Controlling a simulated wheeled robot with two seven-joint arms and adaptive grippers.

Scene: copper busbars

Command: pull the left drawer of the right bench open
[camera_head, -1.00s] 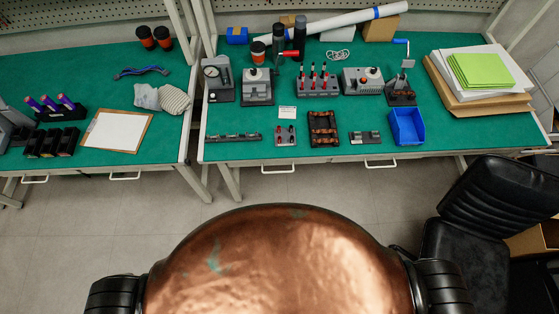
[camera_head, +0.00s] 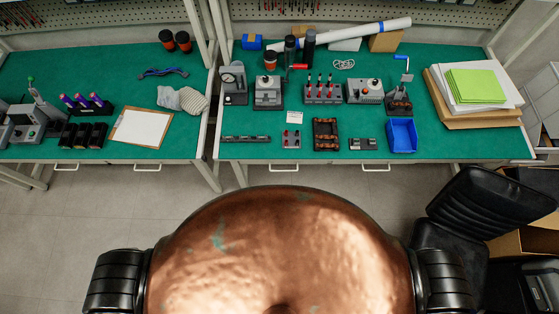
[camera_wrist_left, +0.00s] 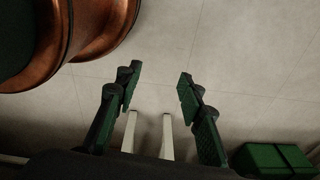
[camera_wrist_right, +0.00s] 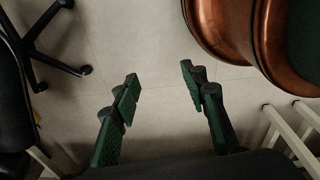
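The right bench (camera_head: 460,149) has a green top and a pale frame. The handle of its left drawer (camera_head: 284,168) is a small white bar under the front edge. The drawer looks shut; its front is mostly hidden under the top. My left gripper (camera_wrist_left: 160,74) shows only in the left wrist view, open and empty above the floor. My right gripper (camera_wrist_right: 160,72) shows only in the right wrist view, also open and empty above the floor. Neither touches a handle. My copper body fills the bottom of the head view.
The right drawer's handle (camera_head: 375,169) is further right. The left bench (camera_head: 100,154) stands alongside. A black chair (camera_head: 478,215) is at right; its base (camera_wrist_right: 50,50) shows in the right wrist view. Pale bench legs (camera_wrist_right: 290,135) are near the right gripper. Floor (camera_head: 120,215) is clear in front of the left bench.

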